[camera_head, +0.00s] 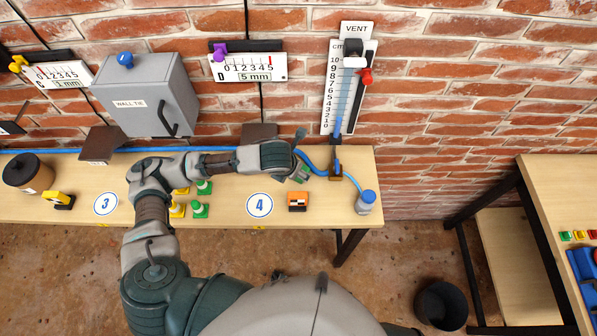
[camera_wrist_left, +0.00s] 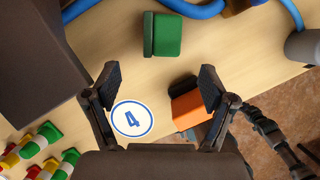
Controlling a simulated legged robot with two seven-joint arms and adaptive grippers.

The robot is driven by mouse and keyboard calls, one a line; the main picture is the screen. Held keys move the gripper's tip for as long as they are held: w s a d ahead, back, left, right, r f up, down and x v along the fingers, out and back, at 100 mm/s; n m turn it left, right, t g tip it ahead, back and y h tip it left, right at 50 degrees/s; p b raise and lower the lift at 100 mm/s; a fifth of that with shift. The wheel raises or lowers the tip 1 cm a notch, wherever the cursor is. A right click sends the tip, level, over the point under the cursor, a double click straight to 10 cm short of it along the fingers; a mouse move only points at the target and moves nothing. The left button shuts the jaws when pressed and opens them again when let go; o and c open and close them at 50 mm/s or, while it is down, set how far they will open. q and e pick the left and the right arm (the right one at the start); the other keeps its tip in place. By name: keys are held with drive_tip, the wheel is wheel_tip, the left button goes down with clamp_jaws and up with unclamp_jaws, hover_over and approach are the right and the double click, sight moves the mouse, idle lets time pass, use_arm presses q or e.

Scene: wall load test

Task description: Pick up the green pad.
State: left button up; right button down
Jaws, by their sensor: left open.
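The green pad (camera_wrist_left: 163,35) lies on the wooden bench top in the left wrist view, just beyond my fingertips. In the head view only a small part of the green pad (camera_head: 303,172) shows beside my left gripper (camera_head: 298,153), which hides the rest. In the left wrist view my left gripper (camera_wrist_left: 159,85) is open, its two fingers spread wide with nothing between them. The pad is ahead of the gap and apart from both fingers.
An orange block (camera_head: 297,201) sits near the round 4 marker (camera_head: 260,205). Green and yellow cones (camera_head: 200,209) stand left of it. A blue hose (camera_head: 315,166) runs behind the pad.

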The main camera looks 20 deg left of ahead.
use_arm(q)
drive_tip(key=x, duration=0.3)
drive_tip(key=shift+a+r, duration=0.1)
drive_tip(key=shift+w+f, duration=0.1)
drive_tip(key=shift+f, duration=0.1)
drive_tip(key=f, duration=0.1)
drive_tip(key=w+d+f, duration=0.1)
drive_tip(key=w+f, duration=0.1)
drive_tip(key=f, duration=0.1)
drive_tip(key=shift+d+b, duration=0.3)
drive_tip(key=shift+b, duration=0.1)
drive_tip(key=shift+a+f, duration=0.15)
drive_tip(key=shift+f, duration=0.1)
drive_tip(key=shift+w+a+f, duration=0.1)
drive_tip(key=shift+a, duration=0.35)
drive_tip(key=shift+c, duration=0.2)
drive_tip(key=c, duration=1.2)
drive_tip(key=shift+d, duration=0.4)
drive_tip(key=shift+c, duration=0.7)
use_arm(e)
drive_tip(key=w, duration=0.2)
drive_tip(key=shift+w+d, duration=0.3)
drive_tip(key=shift+w, duration=0.05)
drive_tip(key=shift+d, duration=0.1)
